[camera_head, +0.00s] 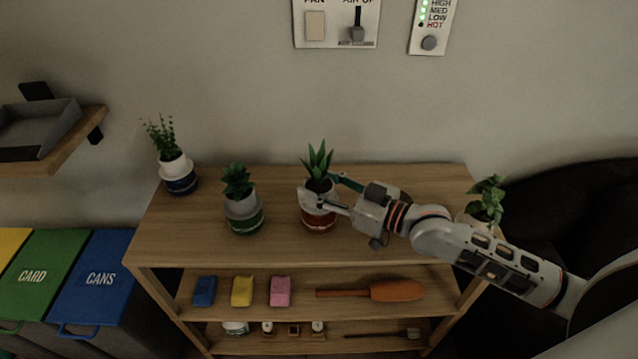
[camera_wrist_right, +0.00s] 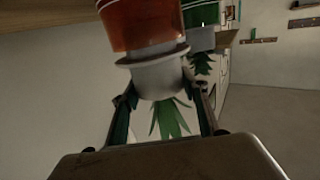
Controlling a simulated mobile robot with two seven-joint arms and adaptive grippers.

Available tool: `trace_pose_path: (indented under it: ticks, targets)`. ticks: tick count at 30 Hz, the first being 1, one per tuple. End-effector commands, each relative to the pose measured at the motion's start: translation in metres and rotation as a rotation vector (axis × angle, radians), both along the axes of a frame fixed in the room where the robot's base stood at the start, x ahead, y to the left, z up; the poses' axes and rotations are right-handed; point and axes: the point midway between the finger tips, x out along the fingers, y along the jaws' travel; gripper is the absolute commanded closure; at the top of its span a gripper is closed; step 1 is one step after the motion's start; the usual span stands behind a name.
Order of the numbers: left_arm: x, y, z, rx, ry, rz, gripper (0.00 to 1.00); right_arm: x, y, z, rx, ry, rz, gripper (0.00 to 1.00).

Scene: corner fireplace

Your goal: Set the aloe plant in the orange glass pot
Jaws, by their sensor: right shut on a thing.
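The aloe plant (camera_head: 318,166), with long pointed green leaves, stands upright in a white inner pot on the shelf top. The orange glass pot (camera_head: 319,221) is directly under it. In the right wrist view, which looks upside down, the white inner pot (camera_wrist_right: 158,77) meets the orange glass pot (camera_wrist_right: 140,22), and the aloe leaves (camera_wrist_right: 170,120) show between the fingers. The white pot appears to sit in the orange one; how deep is hard to tell. My right gripper (camera_head: 322,190) is shut on the white inner pot from the right. My left gripper is out of view.
A plant in a green-banded pot (camera_head: 243,213) stands left of the aloe, and a plant in a blue-banded pot (camera_head: 178,175) farther left. A leafy plant (camera_head: 487,197) stands behind my right arm. Bare shelf top (camera_head: 205,222) separates the pots. The wall is close behind.

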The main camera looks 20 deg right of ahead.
Motion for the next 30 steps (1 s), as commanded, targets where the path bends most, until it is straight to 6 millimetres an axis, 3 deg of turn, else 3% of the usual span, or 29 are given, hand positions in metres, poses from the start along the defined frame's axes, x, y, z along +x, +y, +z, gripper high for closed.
trace_pose_path:
  ticks: [30]
  targets:
    - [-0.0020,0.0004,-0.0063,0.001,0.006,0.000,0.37,0.0002,-0.0001,-0.0052,0.001,-0.002,0.000,0.68]
